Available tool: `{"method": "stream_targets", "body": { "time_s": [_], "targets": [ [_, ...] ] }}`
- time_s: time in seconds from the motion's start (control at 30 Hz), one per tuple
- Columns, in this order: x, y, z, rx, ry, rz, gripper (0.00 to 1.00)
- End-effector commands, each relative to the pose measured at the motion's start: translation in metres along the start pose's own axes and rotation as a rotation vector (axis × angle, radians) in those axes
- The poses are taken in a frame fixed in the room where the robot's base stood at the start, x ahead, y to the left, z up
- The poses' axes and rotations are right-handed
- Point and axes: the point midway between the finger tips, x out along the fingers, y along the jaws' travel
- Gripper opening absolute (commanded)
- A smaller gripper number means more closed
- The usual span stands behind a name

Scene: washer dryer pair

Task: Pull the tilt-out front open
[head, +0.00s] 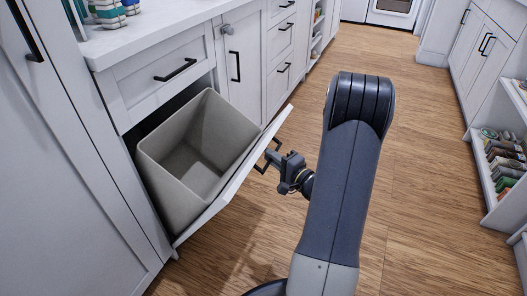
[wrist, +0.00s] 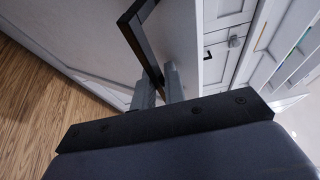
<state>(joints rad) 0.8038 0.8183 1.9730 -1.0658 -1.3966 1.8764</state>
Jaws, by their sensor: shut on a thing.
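The tilt-out front (head: 236,184) is a white panel low in the cabinet run, tipped outward at its top, with a grey bin (head: 198,157) standing behind it and tilted with it. The bin looks empty. Its black bar handle (head: 267,157) is on the panel's outer face near the top edge. My gripper (head: 278,163) is at this handle, shut on it. In the wrist view the dark handle (wrist: 139,42) runs down to the two grey fingers (wrist: 160,87) of my gripper, which are close around its lower end.
A closed drawer with a black handle (head: 175,70) sits above the opening. A tall white door (head: 60,160) stands at the left. Open shelves with jars (head: 503,155) are at the right. The wood floor (head: 410,150) between is clear.

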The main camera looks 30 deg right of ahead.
Motion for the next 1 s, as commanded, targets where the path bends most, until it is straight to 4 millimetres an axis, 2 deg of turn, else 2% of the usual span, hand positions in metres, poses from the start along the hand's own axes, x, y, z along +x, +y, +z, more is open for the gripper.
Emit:
{"method": "stream_targets", "body": {
  "time_s": [0.4, 0.43, 0.63, 1.0],
  "targets": [
    [-0.0017, 0.0031, -0.0002, 0.0, -0.002, 0.003, 0.0],
    [-0.0017, 0.0031, -0.0001, 0.0, -0.002, 0.003, 0.13],
    [-0.0016, 0.0021, -0.0003, -0.001, -0.002, 0.001, 0.29],
    [-0.0073, 0.0003, -0.0018, -0.001, 0.002, -0.001, 0.31]
  ]
}}
